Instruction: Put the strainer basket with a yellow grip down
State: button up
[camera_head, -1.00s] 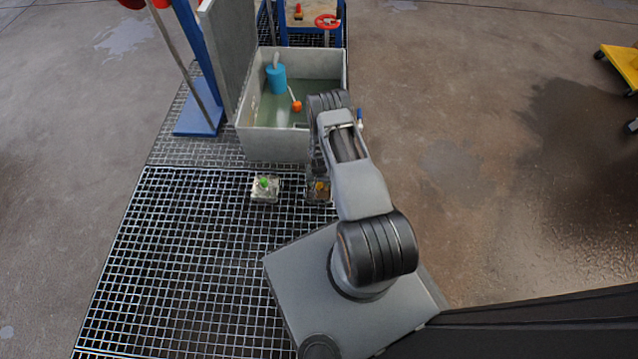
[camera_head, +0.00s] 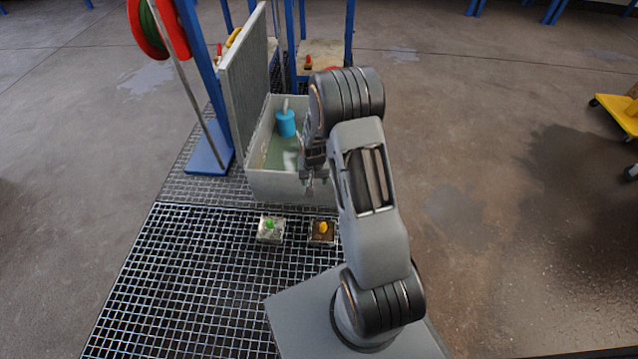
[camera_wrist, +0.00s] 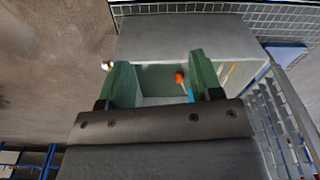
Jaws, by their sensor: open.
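The strainer basket with a yellow grip (camera_head: 322,239) sits upright on the floor grating in the head view, in front of the tank. Its box looks dark brown, and the yellow grip stands up from its top. My gripper (camera_head: 314,180) is above and beyond it, by the tank's near right corner, apart from the basket. In the wrist view my gripper (camera_wrist: 158,60) shows two green fingers spread apart with nothing held between them. The yellow-grip basket is not visible in the wrist view.
A similar basket with a green grip (camera_head: 270,235) sits just left. The grey tank (camera_head: 285,185) holds greenish liquid and a blue cylinder (camera_head: 286,123). An orange item (camera_wrist: 180,78) shows in the wrist view. A blue stand (camera_head: 209,160) is at left. Grating nearer me is free.

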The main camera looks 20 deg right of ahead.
jog(key=s+a+r+n+t, duration=0.1)
jog(key=s+a+r, duration=0.15)
jog(key=r, duration=0.55)
jog(key=s+a+r+n, duration=0.1)
jog(key=s+r, duration=0.2)
jog(key=r, duration=0.4)
jog(key=s+a+r+n, duration=0.2)
jog(key=s+a+r, duration=0.1)
jog(key=s+r, duration=0.7)
jog(key=s, duration=0.3)
jog(key=shift+s+a+t, duration=0.15)
jog(key=shift+t, duration=0.25)
